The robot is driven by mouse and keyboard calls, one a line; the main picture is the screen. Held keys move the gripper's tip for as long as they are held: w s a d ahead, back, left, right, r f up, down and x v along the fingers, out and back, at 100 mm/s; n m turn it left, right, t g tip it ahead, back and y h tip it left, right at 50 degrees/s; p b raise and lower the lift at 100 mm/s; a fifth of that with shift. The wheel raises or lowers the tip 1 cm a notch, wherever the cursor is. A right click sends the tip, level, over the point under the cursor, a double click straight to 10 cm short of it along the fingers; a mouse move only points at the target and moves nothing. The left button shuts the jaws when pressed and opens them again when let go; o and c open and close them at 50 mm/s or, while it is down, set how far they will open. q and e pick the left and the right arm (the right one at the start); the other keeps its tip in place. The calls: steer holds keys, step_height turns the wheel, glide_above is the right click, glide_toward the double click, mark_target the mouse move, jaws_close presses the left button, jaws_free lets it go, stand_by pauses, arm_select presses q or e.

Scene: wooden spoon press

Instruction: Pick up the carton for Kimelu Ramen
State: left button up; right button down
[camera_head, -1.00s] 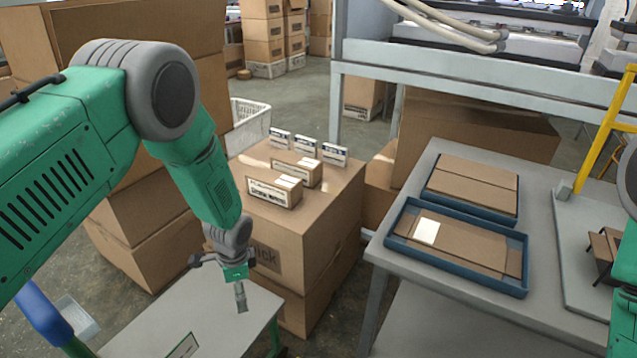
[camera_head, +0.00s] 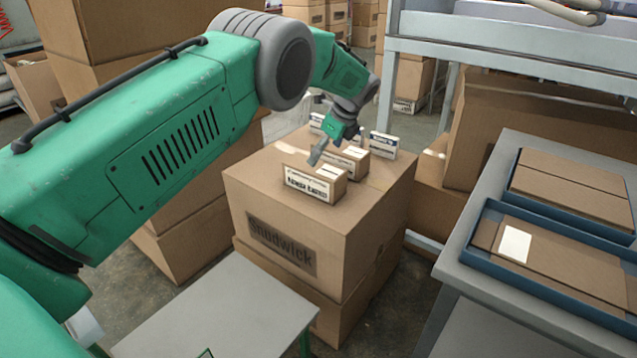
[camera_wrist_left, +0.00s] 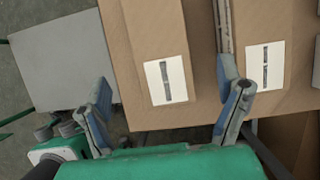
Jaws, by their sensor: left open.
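The front small brown carton (camera_head: 316,184) sits on the large stacked box, with a white label whose print looks like "Ramen" but is hard to read. A second similar carton (camera_head: 352,164) sits behind it. My left gripper (camera_head: 318,155) is open over the front carton, with its fingers partly overlapping in the head view. In the left wrist view the front carton (camera_wrist_left: 150,35) lies between the gripper's (camera_wrist_left: 165,108) spread fingers. The right-hand finger is by the gap to the second carton (camera_wrist_left: 262,25). I cannot tell whether it touches. My right gripper is not seen.
The large "Snudwick" box (camera_head: 270,212) bears the cartons. A grey low table (camera_head: 225,310) is in front. At right, a grey table (camera_head: 500,275) holds blue trays (camera_head: 475,258). Stacked boxes and a metal frame stand behind.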

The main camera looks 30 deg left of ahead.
mark_target(317, 166)
arm_select(q)
steer(key=shift+a+f, duration=0.3)
steer(key=shift+f, duration=0.25)
steer(key=shift+a+f, duration=0.25)
steer(key=shift+a, duration=0.05)
steer(key=shift+a+f+b, duration=0.4)
steer(key=shift+a+f, duration=0.3)
steer(key=shift+a, duration=0.1)
steer(key=b+x, duration=0.1)
steer(key=x, duration=0.2)
steer(key=shift+w+f+b, duration=0.1)
steer(key=shift+f+b, duration=0.25)
steer(key=shift+b, duration=0.05)
steer(key=shift+d+f, duration=0.1)
steer(key=shift+d, duration=0.25)
steer(key=shift+a, duration=0.2)
steer(key=c, duration=1.1)
steer(key=shift+a, duration=0.2)
steer(key=c, duration=0.4)
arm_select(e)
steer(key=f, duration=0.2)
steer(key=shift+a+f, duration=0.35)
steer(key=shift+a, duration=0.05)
